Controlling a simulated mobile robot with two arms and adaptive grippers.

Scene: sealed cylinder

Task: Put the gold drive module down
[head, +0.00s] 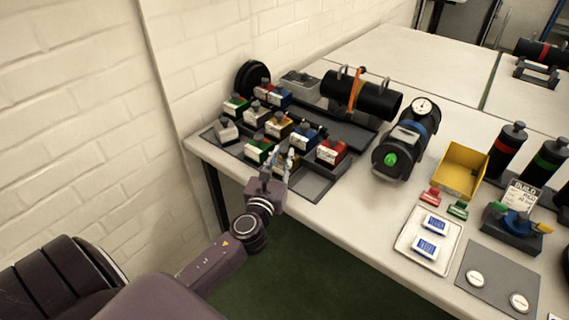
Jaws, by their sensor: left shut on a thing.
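My left gripper (282,160) reaches in from the lower left over the front edge of the module mat. It is shut on a small module, taken as the gold drive module (292,156). The fingers hide most of it, with only pale and yellowish bits showing. It is at or just above the mat (313,180); I cannot tell whether it touches. A yellow-orange module (279,125) stands behind it, a green one (258,150) to the left and a red one (331,150) to the right. My right gripper is not in view.
Other modules stand close behind, including a blue one (304,138) and a white one (227,131). A black cylinder (360,95) lies at the back. A gauge-topped cylinder (404,142) and a yellow bin (459,170) are to the right. The mat's front right is bare.

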